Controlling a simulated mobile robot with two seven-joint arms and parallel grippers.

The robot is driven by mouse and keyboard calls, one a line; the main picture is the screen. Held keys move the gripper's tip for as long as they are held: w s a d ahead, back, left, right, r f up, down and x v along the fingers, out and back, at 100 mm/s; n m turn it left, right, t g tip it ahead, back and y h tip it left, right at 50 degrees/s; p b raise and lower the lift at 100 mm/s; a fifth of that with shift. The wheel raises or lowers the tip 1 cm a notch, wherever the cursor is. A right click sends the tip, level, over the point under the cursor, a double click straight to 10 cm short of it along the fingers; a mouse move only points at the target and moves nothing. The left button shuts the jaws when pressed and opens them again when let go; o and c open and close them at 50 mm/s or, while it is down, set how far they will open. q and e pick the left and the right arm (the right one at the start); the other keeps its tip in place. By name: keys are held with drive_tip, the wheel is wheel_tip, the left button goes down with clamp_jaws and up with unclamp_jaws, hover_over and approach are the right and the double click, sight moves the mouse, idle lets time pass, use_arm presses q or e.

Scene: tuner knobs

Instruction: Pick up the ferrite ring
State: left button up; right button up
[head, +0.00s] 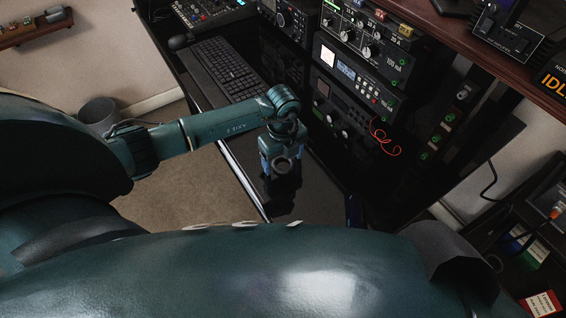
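My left gripper (280,188) hangs from the teal arm that comes in from the left. It points down over the dark desk surface in front of the stacked equipment. Its fingers are dark against the dark desk, so I cannot see whether they are apart or together. A small dark round shape shows at the front of the hand; I cannot tell whether it is part of the hand or a ring. I cannot make out the ferrite ring with certainty anywhere. My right gripper is not in view.
A black keyboard (226,68) lies left of the gripper. Stacked radio units (352,76) with knobs stand behind and to the right. A thin orange-red wire (386,146) hangs in front of them. A wooden shelf (455,42) overhangs at upper right. The desk's front edge runs below the arm.

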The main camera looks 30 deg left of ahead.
use_arm(q)
drive_tip(key=c, duration=0.9)
drive_tip(key=shift+c, duration=0.2)
